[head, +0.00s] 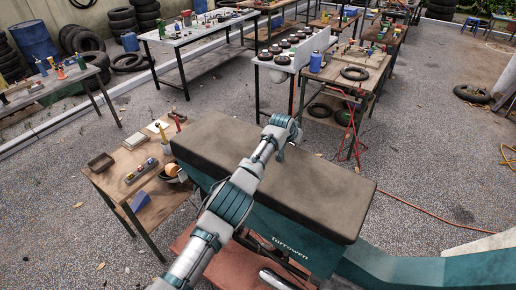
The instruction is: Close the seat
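The seat (320,193) is a long, dark grey-brown pad. It lies across the top of a teal cart body (290,238) with lettering on its side, and looks roughly level. Whether its underside rests fully on the body cannot be told. My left arm comes up from the bottom and crosses over the seat. The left gripper (281,150) is at the arm's far end, over the seat's far edge. Its fingers are small and partly hidden by the wrist, so its opening and any contact are unclear. My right gripper is not seen.
A small wooden table (112,182) with tools and a bowl stands close to the left of the cart. A workbench (345,75) with tyres and a red hose stands behind it. An orange hose (430,212) lies on the gravel at the right, where ground is otherwise open.

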